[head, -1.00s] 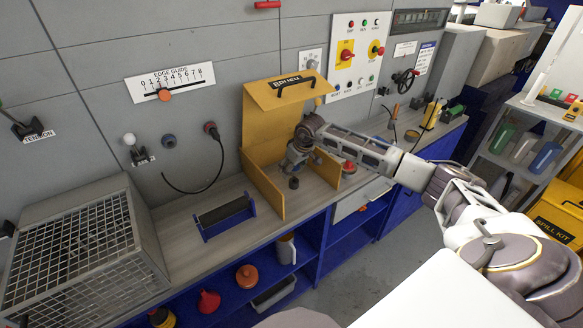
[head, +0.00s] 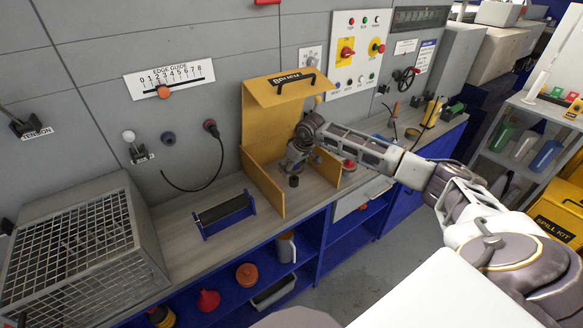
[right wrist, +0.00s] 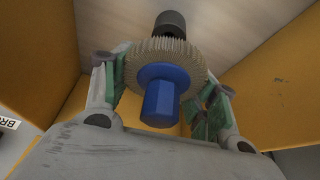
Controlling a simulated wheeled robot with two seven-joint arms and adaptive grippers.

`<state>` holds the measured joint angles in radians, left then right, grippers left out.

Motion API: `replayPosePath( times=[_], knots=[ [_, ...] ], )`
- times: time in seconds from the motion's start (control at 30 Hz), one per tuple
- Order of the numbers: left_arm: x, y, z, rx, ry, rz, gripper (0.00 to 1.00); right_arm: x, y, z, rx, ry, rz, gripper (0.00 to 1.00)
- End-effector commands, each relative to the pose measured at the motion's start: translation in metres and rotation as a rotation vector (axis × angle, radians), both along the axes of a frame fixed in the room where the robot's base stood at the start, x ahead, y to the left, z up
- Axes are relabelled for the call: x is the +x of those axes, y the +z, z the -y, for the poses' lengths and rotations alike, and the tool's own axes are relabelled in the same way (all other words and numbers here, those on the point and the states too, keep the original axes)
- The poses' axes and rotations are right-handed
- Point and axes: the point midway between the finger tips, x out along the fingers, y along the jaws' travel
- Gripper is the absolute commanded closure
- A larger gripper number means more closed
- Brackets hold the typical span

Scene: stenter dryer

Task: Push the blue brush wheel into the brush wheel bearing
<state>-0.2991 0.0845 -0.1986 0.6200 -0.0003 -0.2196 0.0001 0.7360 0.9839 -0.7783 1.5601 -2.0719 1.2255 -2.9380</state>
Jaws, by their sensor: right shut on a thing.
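The blue brush wheel (right wrist: 160,92) has a blue hexagonal hub and a ring of tan bristles. In the right wrist view it sits between the fingers of my right gripper (right wrist: 165,90), which is shut on it. A dark cylinder, seemingly the brush wheel bearing (right wrist: 171,23), shows just beyond the bristles. I cannot tell whether wheel and bearing touch. In the head view my right gripper (head: 292,167) is inside the open yellow housing, and the dark cylinder (head: 294,182) stands on the bench close by. The wheel is mostly hidden there. My left gripper is not in view.
The yellow housing (head: 262,188) has side walls close around the gripper and a raised lid (head: 283,93) above. A blue-ended roller stand (head: 225,215) is left of it, a mesh cage (head: 75,250) farther left. A red knob (head: 348,166) sits to the right.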

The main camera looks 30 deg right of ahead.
Motion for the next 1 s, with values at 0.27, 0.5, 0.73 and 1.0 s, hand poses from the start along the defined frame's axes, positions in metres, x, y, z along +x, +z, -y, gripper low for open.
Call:
replayPosePath(
  times=[0.27,0.5,0.73,1.0],
  knots=[
    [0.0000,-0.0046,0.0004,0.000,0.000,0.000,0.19,0.0000,-0.0002,0.0000,0.000,0.000,0.001,0.65],
    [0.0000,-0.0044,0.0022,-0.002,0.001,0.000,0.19,0.0000,0.0003,-0.0001,0.000,0.000,0.001,0.65],
    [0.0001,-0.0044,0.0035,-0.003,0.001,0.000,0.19,0.0000,0.0002,0.0000,0.000,0.000,0.001,0.65],
    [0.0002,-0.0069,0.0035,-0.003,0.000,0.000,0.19,0.0002,-0.0001,0.0002,0.000,0.000,0.001,0.65]
  ],
)
